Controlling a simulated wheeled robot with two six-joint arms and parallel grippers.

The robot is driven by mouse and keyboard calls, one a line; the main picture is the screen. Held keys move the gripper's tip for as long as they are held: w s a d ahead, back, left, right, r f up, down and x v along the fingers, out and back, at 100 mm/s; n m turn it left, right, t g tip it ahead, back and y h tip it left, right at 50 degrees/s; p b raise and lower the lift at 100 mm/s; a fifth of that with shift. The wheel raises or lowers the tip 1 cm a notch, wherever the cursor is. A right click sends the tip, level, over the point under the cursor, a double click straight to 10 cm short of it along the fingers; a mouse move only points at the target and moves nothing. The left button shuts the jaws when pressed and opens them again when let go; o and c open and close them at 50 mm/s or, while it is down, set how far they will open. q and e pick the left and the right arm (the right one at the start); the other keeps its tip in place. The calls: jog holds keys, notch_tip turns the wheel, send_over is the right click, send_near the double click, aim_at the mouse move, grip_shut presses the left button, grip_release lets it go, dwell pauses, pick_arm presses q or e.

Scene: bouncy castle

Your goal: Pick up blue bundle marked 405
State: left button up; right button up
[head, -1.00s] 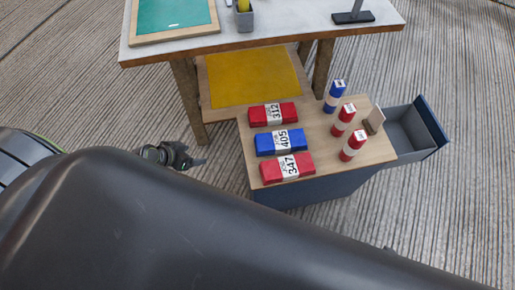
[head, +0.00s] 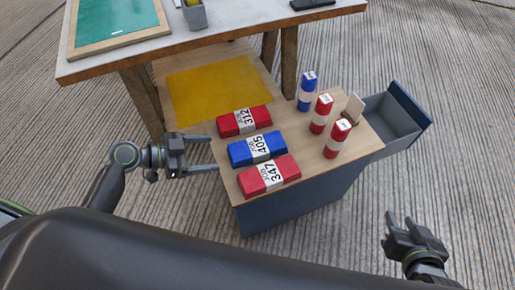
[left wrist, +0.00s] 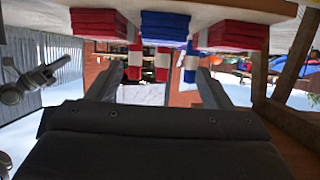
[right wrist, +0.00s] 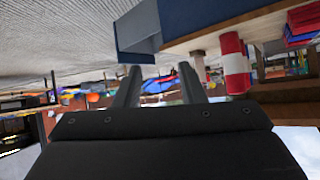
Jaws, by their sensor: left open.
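The blue bundle marked 405 (head: 257,149) lies on the wooden top of a low cabinet, between two red bundles. It also shows upside down at the top of the left wrist view (left wrist: 165,28). My left gripper (head: 216,154) is open and empty, its fingers pointing right toward the blue bundle's near end, with a small gap in the picture. My right gripper (head: 402,228) is to the right of the cabinet, away from the bundles; its fingers are apart and empty in the right wrist view (right wrist: 160,78).
Red bundle 312 (head: 244,121) and red bundle 347 (head: 269,176) lie close on either side. A blue roll (head: 307,91) and two red rolls (head: 321,114) stand behind. An open drawer (head: 391,121) juts right. A table (head: 225,29) stands above a yellow mat (head: 219,93).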

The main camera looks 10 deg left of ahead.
aim_at(240, 150)
pick_arm(q)
jog(key=x, duration=0.6)
jog(key=shift+w+d+f+b, duration=0.2)
jog(key=shift+d+b, duration=0.05)
jog(key=shift+b, duration=0.1)
jog(key=shift+w+d+f, duration=0.15)
jog(key=shift+d, duration=0.15)
jog(key=x, duration=0.2)
jog(key=b+x, duration=0.1)
jog(key=x, duration=0.1)
jog(key=shift+w+f, duration=0.15)
jog(key=shift+f, duration=0.2)
jog(key=shift+w+d+f, duration=0.15)
jog(key=shift+w+d, duration=0.05)
jog(key=shift+d, duration=0.05)
pick_arm(e)
jog(key=w+d+r+t+h, duration=0.1)
jog(key=w+r+t, duration=0.4)
jog(key=r+t, duration=0.3)
notch_tip(240, 150, up, 4)
jog(key=shift+r+n, duration=0.2)
jog(key=shift+n, duration=0.2)
pick_arm(q)
jog(key=shift+c, duration=0.2)
jog(key=c, duration=0.8)
pick_arm(e)
jog(key=shift+f, duration=0.1)
